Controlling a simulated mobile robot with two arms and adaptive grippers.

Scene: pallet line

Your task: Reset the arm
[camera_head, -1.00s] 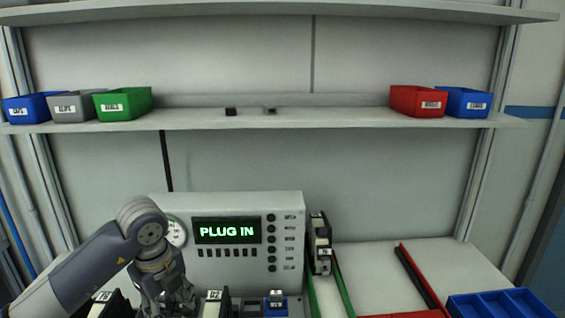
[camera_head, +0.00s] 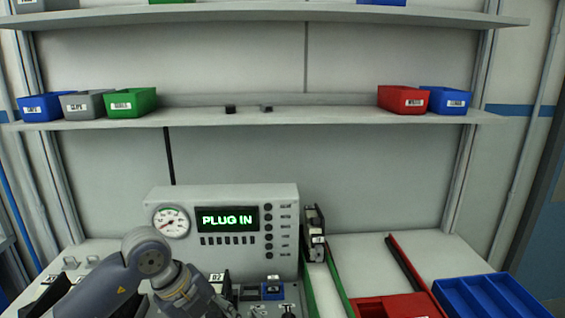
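My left arm comes in from the lower left, in front of the test unit (camera_head: 222,264). Its gripper end reaches the bottom edge of the view, and its fingertips are cut off or hidden, so I cannot tell whether it is open or shut. The arm's bent joint stands just below the unit's round gauge (camera_head: 171,222). The unit's screen (camera_head: 227,219) reads "PLUG IN" in green. My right arm and gripper are not in view.
A shelf (camera_head: 320,117) above the bench carries blue, grey and green bins at left and red (camera_head: 402,99) and blue bins at right. A blue tray (camera_head: 490,297) and a red tray (camera_head: 398,306) lie at the bench's right. The bench between the rails is clear.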

